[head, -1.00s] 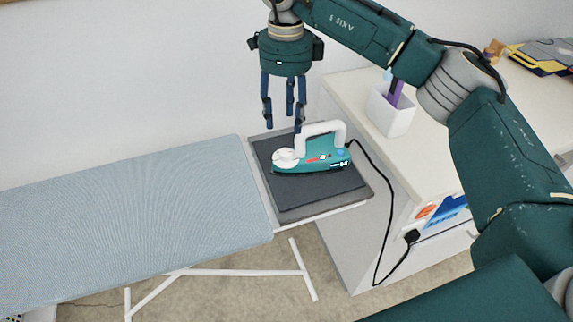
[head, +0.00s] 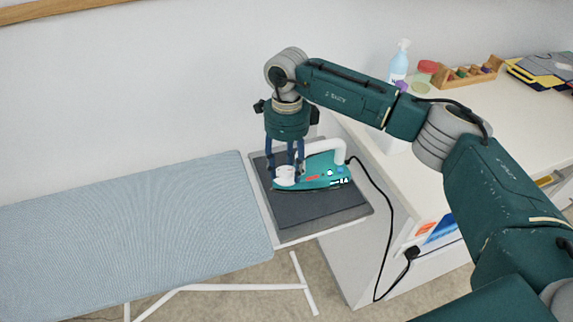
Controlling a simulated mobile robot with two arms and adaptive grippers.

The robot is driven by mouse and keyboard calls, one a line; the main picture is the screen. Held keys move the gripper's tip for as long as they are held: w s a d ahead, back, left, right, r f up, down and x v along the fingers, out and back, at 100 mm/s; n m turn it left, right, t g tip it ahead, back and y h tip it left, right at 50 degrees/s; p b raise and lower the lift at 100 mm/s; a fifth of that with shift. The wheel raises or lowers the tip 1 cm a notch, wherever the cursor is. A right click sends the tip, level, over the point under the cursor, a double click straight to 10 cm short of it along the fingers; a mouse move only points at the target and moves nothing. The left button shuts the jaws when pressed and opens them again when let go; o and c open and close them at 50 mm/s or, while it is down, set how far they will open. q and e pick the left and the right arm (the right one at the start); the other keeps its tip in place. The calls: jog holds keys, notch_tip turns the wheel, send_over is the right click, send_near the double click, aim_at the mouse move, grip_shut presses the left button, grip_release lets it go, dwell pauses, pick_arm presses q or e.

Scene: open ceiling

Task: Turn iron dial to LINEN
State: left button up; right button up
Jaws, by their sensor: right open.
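The teal and white iron (head: 322,176) lies on the dark grey rest pad (head: 302,212) at the right end of the ironing board. Its white dial (head: 285,174) is at the left end of the iron, under my right gripper. My right gripper (head: 285,177) points straight down, its blue fingers open and spread around the dial. Whether the fingers touch the dial cannot be told. The LINEN mark is too small to read. My left gripper is not in view.
The blue ironing board (head: 130,225) extends to the left and is bare. A white cabinet (head: 450,120) stands at the right, with a spray bottle (head: 401,60) and a wooden rack (head: 468,73) on top. A black cord (head: 388,215) runs from the iron to a plug at the cabinet.

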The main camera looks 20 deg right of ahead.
aim_at(287, 169)
grip_shut()
jog(key=shift+f+m+b, duration=0.1)
jog(key=shift+m+b, duration=0.6)
jog(key=shift+m, duration=0.1)
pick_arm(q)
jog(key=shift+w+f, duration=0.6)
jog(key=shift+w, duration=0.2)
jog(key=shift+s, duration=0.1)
pick_arm(e)
grip_release()
jog(key=shift+r, duration=0.3)
notch_tip(287, 169, up, 12)
jog(key=shift+f, duration=0.15)
